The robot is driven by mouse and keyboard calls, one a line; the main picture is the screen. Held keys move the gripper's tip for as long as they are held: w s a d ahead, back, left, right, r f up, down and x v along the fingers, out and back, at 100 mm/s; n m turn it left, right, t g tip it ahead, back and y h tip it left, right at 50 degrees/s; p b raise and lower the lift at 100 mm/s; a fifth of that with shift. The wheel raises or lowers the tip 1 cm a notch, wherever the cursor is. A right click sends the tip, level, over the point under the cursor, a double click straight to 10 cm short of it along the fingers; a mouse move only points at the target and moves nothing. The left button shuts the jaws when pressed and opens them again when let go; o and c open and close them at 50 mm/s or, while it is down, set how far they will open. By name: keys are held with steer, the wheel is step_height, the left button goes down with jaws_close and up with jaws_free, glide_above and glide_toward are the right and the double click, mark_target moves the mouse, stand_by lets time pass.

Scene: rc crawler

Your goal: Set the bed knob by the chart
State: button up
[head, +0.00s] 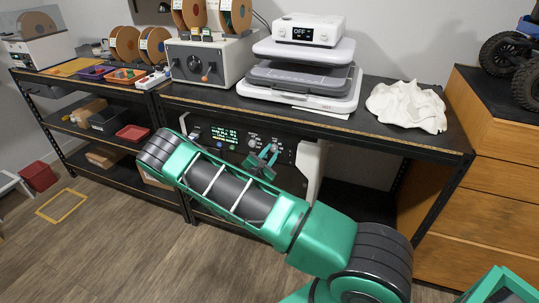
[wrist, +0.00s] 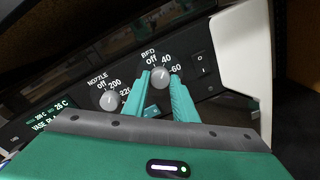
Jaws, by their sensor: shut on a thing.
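The bed knob (wrist: 160,76) is a small grey round knob on a black control panel (wrist: 190,82). Labels "off", "40" and "60" show around it, with "BED" above. My gripper (wrist: 162,80) is shut on the knob, with one teal finger on each side. In the head view my gripper (head: 264,160) is at the panel under the bench, and its fingers partly hide the knob. I cannot tell exactly where the knob's pointer aims. I cannot make out a chart in either view.
The nozzle knob (wrist: 110,99) is close left of my fingers, and a rocker switch (wrist: 201,63) is to the right. A green-text display (wrist: 48,117) is at the left, partly reading "26 C". The workbench top (head: 215,97) overhangs the panel.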

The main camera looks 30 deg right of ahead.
steer(key=m, duration=0.4)
steer(key=shift+a, duration=0.1)
steer(key=shift+f+m, duration=0.1)
steer(key=shift+m, duration=2)
steer(key=o, duration=0.9)
steer(key=shift+o, duration=0.7)
steer(key=shift+s, duration=0.1)
steer(key=v, duration=1)
steer(key=shift+s, duration=0.3)
steer(key=shift+a, duration=0.1)
